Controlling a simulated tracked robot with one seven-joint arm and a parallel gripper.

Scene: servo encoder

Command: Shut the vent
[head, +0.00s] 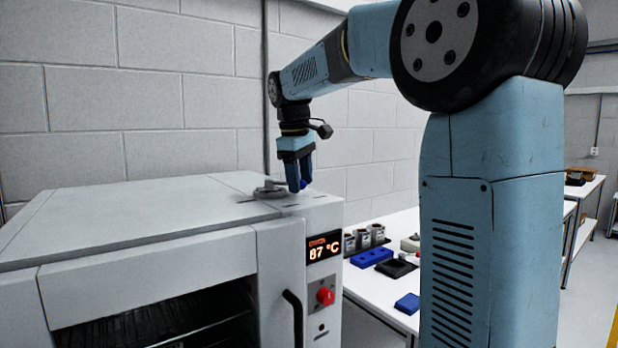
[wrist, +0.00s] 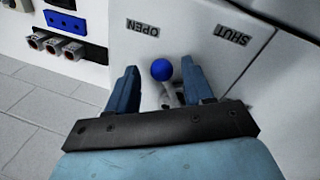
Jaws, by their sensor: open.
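The jaws are open, one finger on each side of the knob, with gaps visible. The vent disc is mostly hidden by my gripper in the wrist view.
The oven (head: 130,225) has a display reading 87 °C (head: 323,246), a red knob (head: 325,296) and a black door handle (head: 293,320). A white bench (head: 365,285) to its right holds blue blocks and several metal cups. A block wall stands behind.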

